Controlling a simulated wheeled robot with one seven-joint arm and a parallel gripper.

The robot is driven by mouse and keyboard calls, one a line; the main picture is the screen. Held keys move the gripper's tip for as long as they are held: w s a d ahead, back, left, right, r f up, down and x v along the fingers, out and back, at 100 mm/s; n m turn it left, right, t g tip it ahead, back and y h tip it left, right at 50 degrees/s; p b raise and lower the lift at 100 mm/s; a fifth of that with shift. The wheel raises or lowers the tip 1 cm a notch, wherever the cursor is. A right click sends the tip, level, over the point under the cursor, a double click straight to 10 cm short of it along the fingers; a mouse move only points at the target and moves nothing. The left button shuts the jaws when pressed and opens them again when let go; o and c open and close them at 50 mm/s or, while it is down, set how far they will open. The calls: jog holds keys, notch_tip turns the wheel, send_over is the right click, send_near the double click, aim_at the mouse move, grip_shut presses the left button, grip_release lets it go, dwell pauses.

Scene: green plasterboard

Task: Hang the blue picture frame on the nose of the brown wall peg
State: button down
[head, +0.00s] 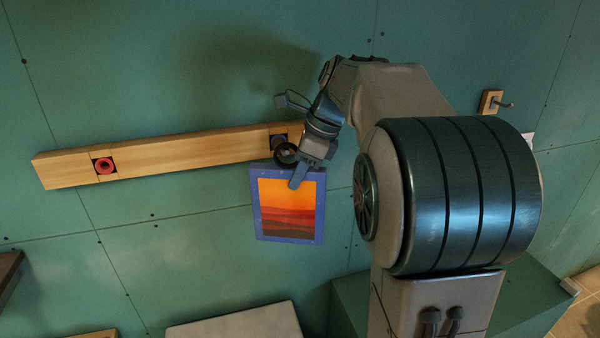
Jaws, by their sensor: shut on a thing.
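The blue picture frame (257,222), with an orange sunset picture, hangs upright in front of the green wall, just below the right end of a wooden rail. My gripper (299,177) is shut on its top edge, right of the middle; one finger shows over the front. A dark round peg-like piece (284,154) shows just above the frame's top edge, beside my gripper, before a dark square on the rail. Its colour is too dark to tell if it is the brown peg. Whether the frame touches it or the wall cannot be told.
The wooden rail (190,148) also bears a red round peg (104,166) at its left. A small wooden plate with a metal hook (491,102) is on the wall at right. A pale flat surface (235,324) lies below. My arm hides much of the right side.

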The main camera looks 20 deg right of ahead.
jog(key=shift+w+p, duration=0.35)
jog(key=shift+w, duration=0.7)
jog(key=shift+f, duration=0.2)
jog(key=shift+f, duration=0.4)
